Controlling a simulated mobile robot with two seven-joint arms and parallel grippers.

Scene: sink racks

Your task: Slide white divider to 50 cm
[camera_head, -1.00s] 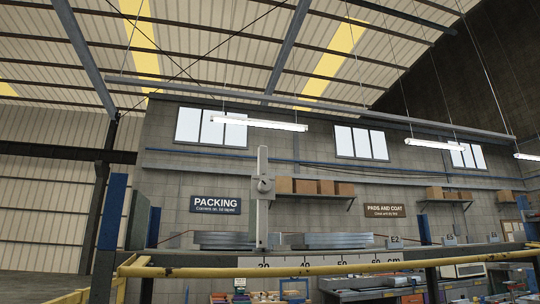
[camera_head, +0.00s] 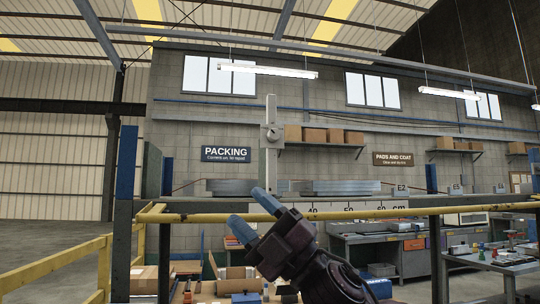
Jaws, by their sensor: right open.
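The white divider (camera_head: 271,172) is a tall upright plate with a round knob on its face. It stands on the long shelf behind the yellow rail. The part of the scale just below the divider is hidden by my right gripper. My right gripper (camera_head: 252,214), dark with blue fingertips, is open and empty. It appears in front of and below the divider, with no visible contact. My left gripper is not in view.
A yellow rail (camera_head: 400,212) crosses in front of the shelf. Stacked grey sheets (camera_head: 340,186) lie behind it, right of the divider. A blue post (camera_head: 125,175) stands at the left. Below are an open cardboard box (camera_head: 232,280) and workbenches.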

